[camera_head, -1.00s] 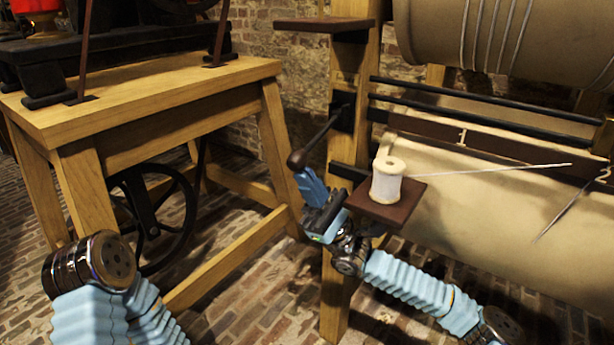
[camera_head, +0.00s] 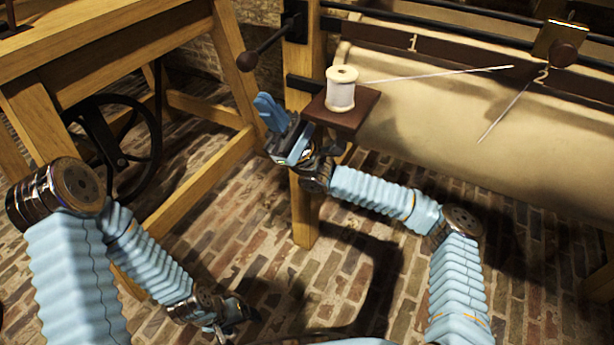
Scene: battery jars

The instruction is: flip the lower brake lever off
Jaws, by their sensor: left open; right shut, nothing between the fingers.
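My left gripper (camera_head: 226,328) is low near the bottom edge, over the brick floor and far from the lever. Its fingers are small and dark there.
A small brown shelf (camera_head: 352,122) with a white thread spool (camera_head: 341,90) is close to the right of my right gripper. A wooden post (camera_head: 304,222) stands behind it. A wooden bench (camera_head: 90,45) with a black wheel is at left. Brick floor is open between.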

